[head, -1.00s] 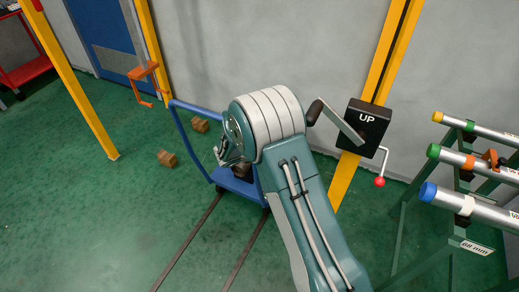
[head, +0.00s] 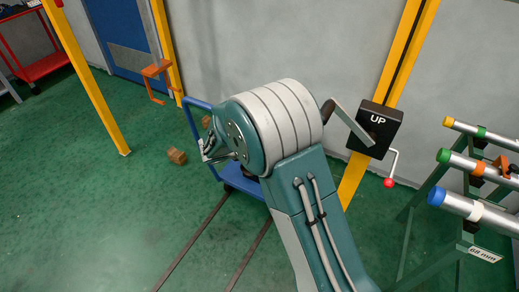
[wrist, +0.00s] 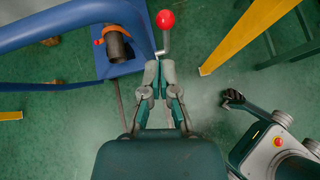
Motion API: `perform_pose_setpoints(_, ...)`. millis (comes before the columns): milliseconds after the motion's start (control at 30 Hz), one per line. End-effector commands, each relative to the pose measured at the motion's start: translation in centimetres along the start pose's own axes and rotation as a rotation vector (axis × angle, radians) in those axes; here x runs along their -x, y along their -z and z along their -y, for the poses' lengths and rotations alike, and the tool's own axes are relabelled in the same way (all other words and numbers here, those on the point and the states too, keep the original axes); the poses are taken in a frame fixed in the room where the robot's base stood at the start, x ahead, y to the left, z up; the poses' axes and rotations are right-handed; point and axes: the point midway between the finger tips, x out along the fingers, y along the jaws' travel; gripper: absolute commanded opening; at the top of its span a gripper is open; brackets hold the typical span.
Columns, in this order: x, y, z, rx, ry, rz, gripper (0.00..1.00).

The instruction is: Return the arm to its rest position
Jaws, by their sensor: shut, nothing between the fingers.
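My arm is folded, with its large grey-banded joint in the middle of the head view. My gripper (head: 208,150) shows there only in part, small and dark, left of that joint. In the wrist view my gripper (wrist: 160,68) is shut and empty, its two fingers close together. It appears over the green floor, just below a crank with a red ball (wrist: 166,19) in the picture. The blue cart (head: 238,180) stands behind my arm and is partly hidden. In the wrist view the blue cart (wrist: 124,68) carries a dark pipe piece with an orange clamp.
A black UP box (head: 374,129) with a crank hangs on a yellow post behind my arm. A rack of capped pipes (head: 480,170) stands at right. Another yellow post (head: 88,80) stands at left. A small brown block (head: 177,156) lies on the floor. The left floor is open.

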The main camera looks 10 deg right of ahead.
Motion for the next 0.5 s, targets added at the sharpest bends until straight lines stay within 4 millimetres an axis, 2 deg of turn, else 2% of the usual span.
perform_pose_setpoints(167,1.8,-0.6,-0.2,0.001,0.000,0.001,0.00)
perform_pose_setpoints(400,2.2,-0.7,-0.2,-0.003,0.003,0.001,0.00)
perform_pose_setpoints(500,2.7,-1.9,0.8,-0.070,0.019,-0.012,0.00)
